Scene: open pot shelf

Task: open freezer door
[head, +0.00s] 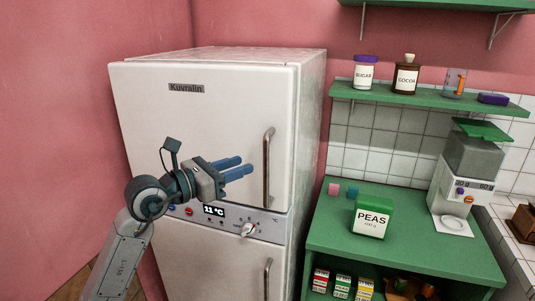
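A white fridge-freezer (215,125) stands against the pink wall, with an upper door and a lower door, both shut. The upper door has a vertical metal handle (268,167) near its right edge. The lower door has a similar handle (267,281), cut off by the bottom of the view. No label shows which door is the freezer's. My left gripper (246,165) is in front of the upper door, with its two blue fingers apart and empty. Their tips point right, toward the upper handle, and appear a little short of it. My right gripper is out of view.
A control strip with a display (214,211) and knob (248,230) runs between the doors. A green counter (400,245) to the right holds a green PEAS box (372,217). A green wall shelf (425,98) carries jars. The left floor looks clear.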

